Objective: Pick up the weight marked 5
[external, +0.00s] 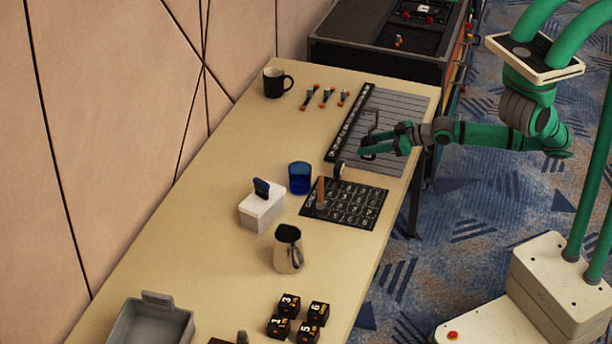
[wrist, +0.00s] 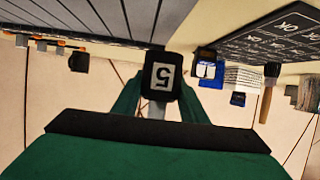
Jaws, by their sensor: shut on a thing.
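In the external view my gripper (external: 362,153) reaches in from the right over the table, between the grey slatted board and the black lettered board.
The slatted board (external: 398,110) and lettered board (external: 368,205) lie near the table's right edge. A blue cup (external: 300,178), white box (external: 262,210) and metal pitcher (external: 288,250) stand nearby. Several numbered black cubes (external: 308,331) are at the front. A black mug (external: 275,83) stands farther back.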

